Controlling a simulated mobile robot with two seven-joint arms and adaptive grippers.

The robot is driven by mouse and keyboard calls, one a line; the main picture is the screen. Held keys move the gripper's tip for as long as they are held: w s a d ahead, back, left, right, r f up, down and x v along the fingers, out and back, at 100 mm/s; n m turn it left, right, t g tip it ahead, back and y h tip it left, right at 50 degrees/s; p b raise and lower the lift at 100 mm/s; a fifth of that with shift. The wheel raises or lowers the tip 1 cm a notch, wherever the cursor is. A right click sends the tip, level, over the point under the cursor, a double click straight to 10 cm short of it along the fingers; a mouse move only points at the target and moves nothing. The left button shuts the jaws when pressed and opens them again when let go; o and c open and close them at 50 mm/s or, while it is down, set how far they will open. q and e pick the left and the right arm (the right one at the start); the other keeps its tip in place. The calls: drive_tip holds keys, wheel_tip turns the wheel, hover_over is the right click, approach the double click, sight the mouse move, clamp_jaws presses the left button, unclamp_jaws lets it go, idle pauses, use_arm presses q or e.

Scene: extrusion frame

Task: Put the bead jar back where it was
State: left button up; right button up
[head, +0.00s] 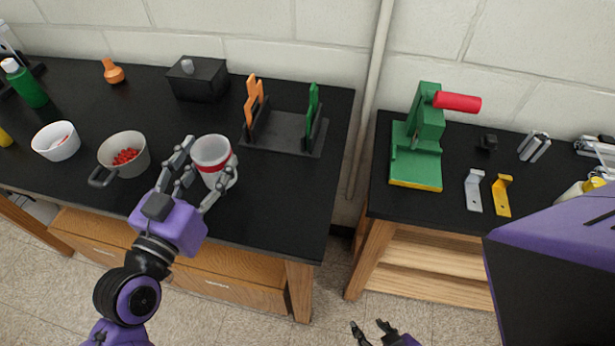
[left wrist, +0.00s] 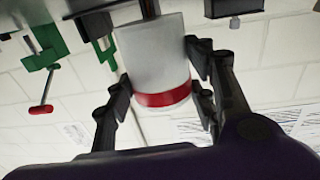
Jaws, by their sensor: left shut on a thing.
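The jar, a white cylinder with a red band (head: 211,153), is over the front part of the black bench. My left gripper (head: 209,166) is shut around its sides. In the left wrist view the white jar (left wrist: 152,55) sits between the fingers, its red band toward the palm side. I cannot tell from these views whether its base touches the bench. My right gripper (head: 371,328) is low at the bottom edge, its fingers apart and empty, over the floor.
Left of the jar stand a grey pot (head: 124,152) with red pieces and a white bowl (head: 56,141). Behind are a black box (head: 198,79) and a black rack (head: 284,132) with orange and green tools. A green press (head: 417,140) stands on the right bench. The bench front-right is clear.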

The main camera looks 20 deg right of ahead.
sight(209, 182)
use_arm(q)
drive_tip(key=shift+a+f+b, duration=0.1)
drive_tip(key=shift+f+b, duration=0.2)
drive_tip(key=shift+f, duration=1.15)
drive_tip(key=shift+f, duration=0.15)
drive_tip(key=o, duration=0.7)
drive_tip(key=shift+f, duration=0.15)
drive_tip(key=o, duration=0.5)
